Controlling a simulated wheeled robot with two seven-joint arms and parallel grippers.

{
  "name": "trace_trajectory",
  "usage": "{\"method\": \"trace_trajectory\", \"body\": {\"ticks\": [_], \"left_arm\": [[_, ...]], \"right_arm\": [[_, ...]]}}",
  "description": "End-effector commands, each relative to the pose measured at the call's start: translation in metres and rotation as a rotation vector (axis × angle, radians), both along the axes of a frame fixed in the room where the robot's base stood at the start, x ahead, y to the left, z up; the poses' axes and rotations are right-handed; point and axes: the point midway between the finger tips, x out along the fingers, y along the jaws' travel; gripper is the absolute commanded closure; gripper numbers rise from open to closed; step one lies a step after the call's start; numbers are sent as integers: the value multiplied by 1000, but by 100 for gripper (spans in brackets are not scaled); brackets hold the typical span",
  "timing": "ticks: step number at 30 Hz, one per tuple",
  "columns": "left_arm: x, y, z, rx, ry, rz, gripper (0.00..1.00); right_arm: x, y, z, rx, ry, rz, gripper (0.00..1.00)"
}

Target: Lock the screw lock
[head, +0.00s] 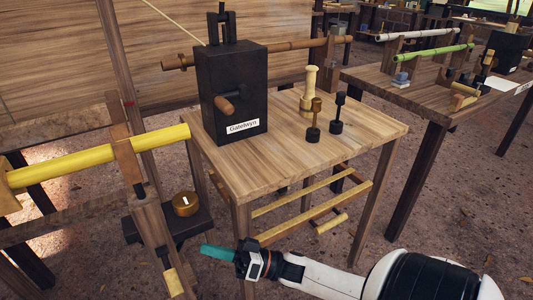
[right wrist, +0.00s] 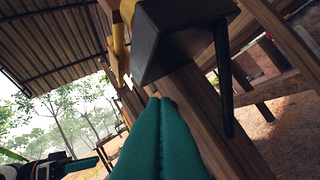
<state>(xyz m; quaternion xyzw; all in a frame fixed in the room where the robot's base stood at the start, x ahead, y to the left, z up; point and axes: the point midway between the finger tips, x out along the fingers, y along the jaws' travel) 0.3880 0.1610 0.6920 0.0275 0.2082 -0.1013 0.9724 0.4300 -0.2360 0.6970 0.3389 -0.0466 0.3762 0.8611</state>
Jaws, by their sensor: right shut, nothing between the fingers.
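A round brass knob (head: 186,203) with a white mark sits on a black block (head: 165,222) beside the wooden roller post (head: 153,235). I take the knob for the screw lock, but cannot tell whether it is locked. My right gripper (head: 204,249) is below the knob, apart from it, with teal fingers shut and empty. In the right wrist view, the fingers (right wrist: 160,105) point towards wooden beams, with a dark block (right wrist: 183,40) above them. A gripper with a teal finger, seemingly my left (right wrist: 82,164), shows at the lower left there; its opening is unclear.
A yellow roller (head: 95,159) runs through the post at the left. A wooden table (head: 270,165) holds a black box (head: 232,95) with a crank, and several small tools. Another table (head: 430,95) stands at the right. Bare ground lies between the tables.

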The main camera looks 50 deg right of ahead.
Motion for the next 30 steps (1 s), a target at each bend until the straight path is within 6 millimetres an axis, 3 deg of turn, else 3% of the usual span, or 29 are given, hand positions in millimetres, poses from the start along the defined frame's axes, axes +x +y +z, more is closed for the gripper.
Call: {"method": "trace_trajectory", "body": {"ticks": [8,14,30], "left_arm": [[0,0,5,0,0,0,45],[0,0,12,0,0,0,45],[0,0,49,0,0,0,45]], "right_arm": [[19,-2,-22,-135,103,-255,100],[24,-8,-50,-271,223,-408,100],[-2,-29,-149,-624,563,-551,100]]}}
